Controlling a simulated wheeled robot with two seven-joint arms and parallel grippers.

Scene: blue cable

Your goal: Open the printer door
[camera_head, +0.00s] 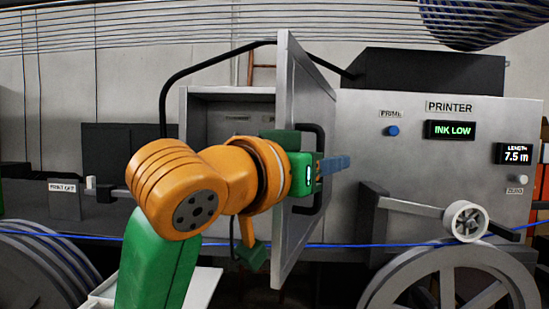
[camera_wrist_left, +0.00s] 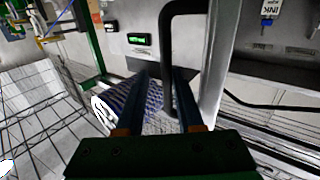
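The grey printer door (camera_head: 290,80) stands swung out from the printer (camera_head: 440,175), seen nearly edge-on in the head view. Its black bar handle (camera_head: 317,200) is on the door's right-hand face. My left gripper (camera_head: 340,163) is at the handle, its blue fingers pointing right past the bar. In the left wrist view the fingers (camera_wrist_left: 161,88) are apart, with the black handle (camera_wrist_left: 168,60) showing between them. I cannot tell whether they touch it. My right gripper is not in view.
The open compartment (camera_head: 232,112) shows left of the door, partly hidden by my arm. A roller (camera_head: 465,220) on a bracket and a large reel wheel (camera_head: 455,285) stand at the right. A blue cable (camera_head: 400,244) runs across low in front.

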